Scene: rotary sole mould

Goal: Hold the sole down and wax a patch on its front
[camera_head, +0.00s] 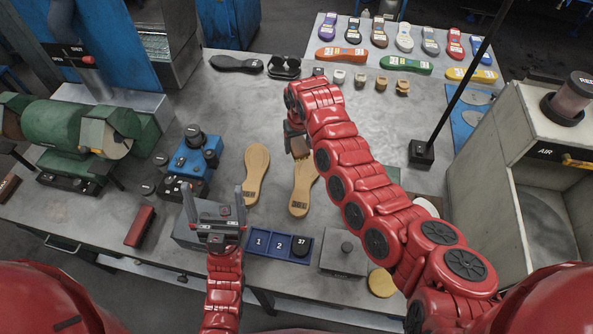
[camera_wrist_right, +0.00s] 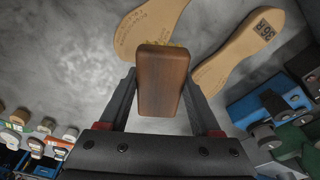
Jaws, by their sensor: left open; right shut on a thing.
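Two tan soles lie on the grey bench: a left sole (camera_head: 256,165) and a right sole (camera_head: 302,192). Both have dark printed labels at their near ends. My right gripper (camera_head: 297,146) is shut on a wooden-backed brush (camera_wrist_right: 163,82) with yellowish bristles, at the far end of the right sole. In the right wrist view, the brush overlaps the edge of that sole (camera_wrist_right: 146,28); I cannot tell whether the bristles touch it. The other sole (camera_wrist_right: 238,55) lies apart from the brush. My left gripper (camera_head: 213,190) is open and empty, nearer the front edge, left of both soles.
A blue tray (camera_head: 267,254) marked with numbers and a grey lidded box (camera_head: 345,254) stand near the front edge. A blue device (camera_head: 195,155) and a green machine (camera_head: 60,130) are at left. Coloured soles and small pots line the back. A black post (camera_head: 421,153) stands right.

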